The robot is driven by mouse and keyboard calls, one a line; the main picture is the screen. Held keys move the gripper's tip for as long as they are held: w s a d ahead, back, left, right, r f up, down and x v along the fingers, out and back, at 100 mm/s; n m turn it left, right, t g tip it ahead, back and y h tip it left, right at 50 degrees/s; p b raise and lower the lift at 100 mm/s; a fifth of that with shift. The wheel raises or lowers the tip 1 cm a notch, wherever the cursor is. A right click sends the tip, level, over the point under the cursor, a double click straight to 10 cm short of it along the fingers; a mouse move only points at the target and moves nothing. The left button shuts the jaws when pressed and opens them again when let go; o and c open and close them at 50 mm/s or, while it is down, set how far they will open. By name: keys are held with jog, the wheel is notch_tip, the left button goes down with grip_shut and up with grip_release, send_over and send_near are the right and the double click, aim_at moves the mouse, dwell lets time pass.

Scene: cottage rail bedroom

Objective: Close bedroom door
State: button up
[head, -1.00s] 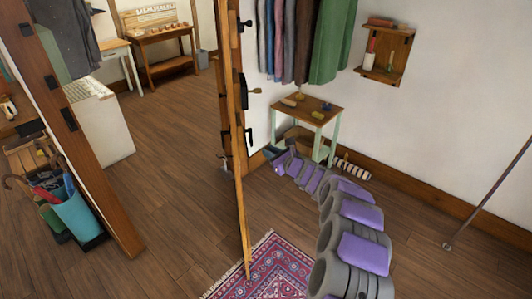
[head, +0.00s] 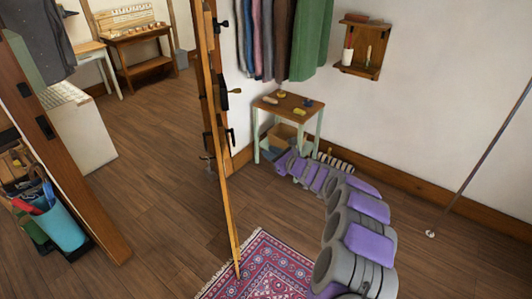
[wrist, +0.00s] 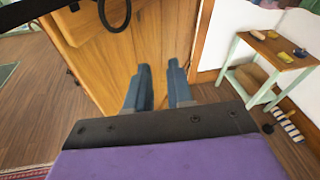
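The wooden bedroom door (head: 222,170) stands open, seen nearly edge-on in the middle of the head view. Dark handle hardware (head: 230,92) sticks out from its right side. In the wrist view a plank door face (wrist: 120,55) fills the upper left, with a black ring-shaped fitting (wrist: 115,14) at the top. My gripper (wrist: 160,68) points at the lower right part of this face, its two fingers apart and nothing between them. I cannot tell whether the fingertips touch the wood. In the head view my gripper (head: 284,162) is right of the door.
The door frame post (head: 62,140) stands left, with open floor between it and the door. A small side table (head: 285,104) stands behind my gripper, and it shows in the wrist view (wrist: 275,58). A patterned rug (head: 262,268) lies at the door's foot. Clothes hang above.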

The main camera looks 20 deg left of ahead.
jog(key=shift+w+d+p, duration=0.25)
jog(key=shift+d, duration=0.95)
jog(key=shift+w+d+p, duration=0.2)
jog(key=shift+w+d, duration=0.05)
jog(key=shift+d, duration=0.95)
